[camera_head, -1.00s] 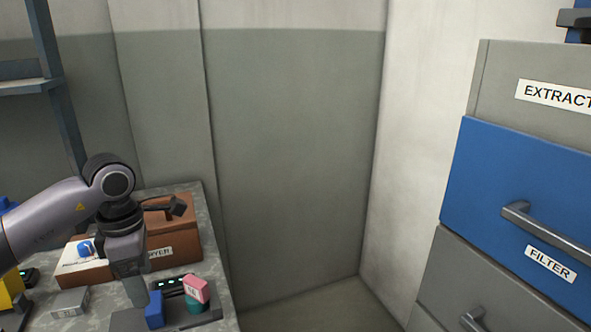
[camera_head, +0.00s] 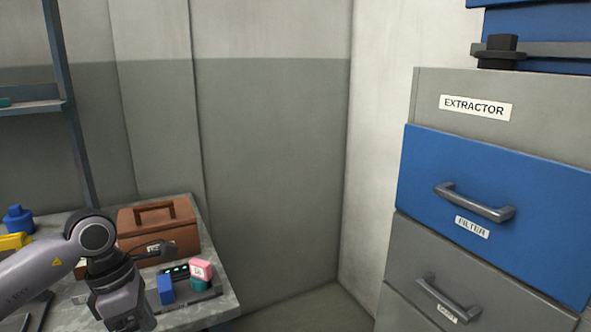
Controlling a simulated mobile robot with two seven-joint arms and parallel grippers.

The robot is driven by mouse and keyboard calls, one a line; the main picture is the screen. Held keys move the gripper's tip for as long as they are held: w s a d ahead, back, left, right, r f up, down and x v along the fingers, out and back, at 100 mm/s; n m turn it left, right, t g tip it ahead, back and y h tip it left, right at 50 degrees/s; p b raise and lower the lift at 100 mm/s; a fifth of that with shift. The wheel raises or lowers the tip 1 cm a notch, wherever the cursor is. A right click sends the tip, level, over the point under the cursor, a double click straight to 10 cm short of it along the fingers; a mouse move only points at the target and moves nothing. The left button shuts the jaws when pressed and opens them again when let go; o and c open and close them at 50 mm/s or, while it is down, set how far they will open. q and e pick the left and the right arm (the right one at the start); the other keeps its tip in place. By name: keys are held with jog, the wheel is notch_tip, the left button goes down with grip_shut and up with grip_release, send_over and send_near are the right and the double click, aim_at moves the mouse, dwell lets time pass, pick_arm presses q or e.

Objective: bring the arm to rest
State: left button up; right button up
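My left arm comes in from the lower left, over the worktop (camera_head: 215,305). My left gripper (camera_head: 128,322) hangs down at the bottom edge, left of a small blue block (camera_head: 166,289). Its fingertips are not clearly visible, so I cannot tell whether it is open or shut. I see nothing held in it. My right gripper is not in view.
A brown box (camera_head: 185,232) with a handle stands behind the arm. A pink-and-teal item (camera_head: 201,272) sits beside the blue block. A blue drawer (camera_head: 540,215) labelled FILTER is at right, under the EXTRACTOR panel (camera_head: 440,90). Bare wall fills the middle.

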pick_arm(q)
jog(key=s+d+n+g+h+p, duration=0.15)
jog(key=s+d+h, duration=0.25)
jog(key=d+h, duration=0.95)
jog(key=d+r+n+t+h+p, duration=0.1)
jog(key=d+r+n+t+h, duration=0.35)
jog(key=d+n+t, duration=0.6)
jog(key=w+a+f+n+t+y+p, duration=0.1)
jog(key=a+f+n+t+y, duration=0.4)
jog(key=n, duration=0.6)
jog(key=w+a+f+n+t+y+p, duration=0.1)
jog(key=a+f+n+t+y, duration=0.2)
jog(key=a+n+y, duration=0.65)
jog(key=s+a+f+n+g+y+p, duration=0.1)
jog(key=s+f+n+g+y, duration=0.3)
jog(key=s+f+n, duration=0.8)
notch_tip(320, 180, down, 3)
jog(key=shift+s+a+f+n+g, duration=0.1)
jog(key=shift+s+a+n+g, duration=0.35)
jog(key=shift+g, duration=0.75)
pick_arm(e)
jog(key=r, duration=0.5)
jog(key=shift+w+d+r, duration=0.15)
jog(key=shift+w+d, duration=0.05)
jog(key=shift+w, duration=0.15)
pick_arm(q)
jog(key=shift+w+a, duration=0.1)
jog(key=shift+w, duration=0.1)
